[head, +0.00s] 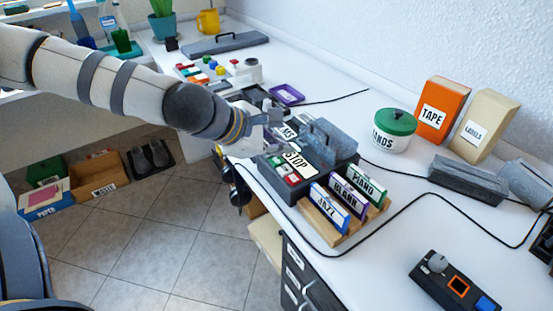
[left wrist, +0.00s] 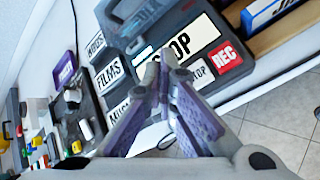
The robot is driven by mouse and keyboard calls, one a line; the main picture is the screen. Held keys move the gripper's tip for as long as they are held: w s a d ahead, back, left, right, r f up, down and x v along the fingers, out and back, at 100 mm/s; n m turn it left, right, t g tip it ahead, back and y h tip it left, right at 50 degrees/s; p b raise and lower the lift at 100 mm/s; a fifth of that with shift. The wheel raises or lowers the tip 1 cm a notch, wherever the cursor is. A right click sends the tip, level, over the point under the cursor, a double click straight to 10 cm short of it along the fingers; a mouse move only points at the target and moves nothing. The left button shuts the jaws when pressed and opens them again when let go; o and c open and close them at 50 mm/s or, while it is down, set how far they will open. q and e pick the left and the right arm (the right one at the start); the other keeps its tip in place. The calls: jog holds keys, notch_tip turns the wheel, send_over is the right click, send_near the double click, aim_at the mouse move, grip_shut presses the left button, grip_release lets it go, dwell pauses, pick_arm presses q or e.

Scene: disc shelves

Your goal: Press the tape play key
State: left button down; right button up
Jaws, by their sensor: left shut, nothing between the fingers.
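The dark grey tape deck (head: 325,163) sits on the white desk, with a large STOP plate (head: 299,162) and small keys at its near left edge. A green key (head: 275,160) and a red key (head: 292,180) show there. In the left wrist view the red key (left wrist: 227,56) reads REC, and a thin green patch (left wrist: 143,52) shows beside the fingers. My left gripper (head: 277,119) is shut and empty by the deck's left end. In the left wrist view its purple-padded fingers (left wrist: 165,60) overlap the STOP plate (left wrist: 185,41) and hide some keys. I cannot tell whether they touch. My right gripper is not in view.
A wooden rack (head: 335,228) of labelled tapes stands just in front of the deck. A green-lidded jar (head: 394,130), an orange TAPE box (head: 440,110) and a cream LABELS box (head: 485,125) stand behind. A black cable (head: 415,197) crosses the desk. A knobbed control box (head: 455,283) lies at lower right.

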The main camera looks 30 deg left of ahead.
aim_at(278, 163)
pick_arm(q)
jog(key=shift+f, duration=0.45)
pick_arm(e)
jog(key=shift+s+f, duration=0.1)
pick_arm(q)
jog(key=shift+f, duration=0.45)
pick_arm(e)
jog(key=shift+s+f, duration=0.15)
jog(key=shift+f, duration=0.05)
pick_arm(q)
jog(key=shift+r, duration=0.15)
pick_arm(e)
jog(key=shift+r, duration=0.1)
pick_arm(q)
jog(key=shift+r+p, duration=0.35)
jog(key=shift+r, duration=0.4)
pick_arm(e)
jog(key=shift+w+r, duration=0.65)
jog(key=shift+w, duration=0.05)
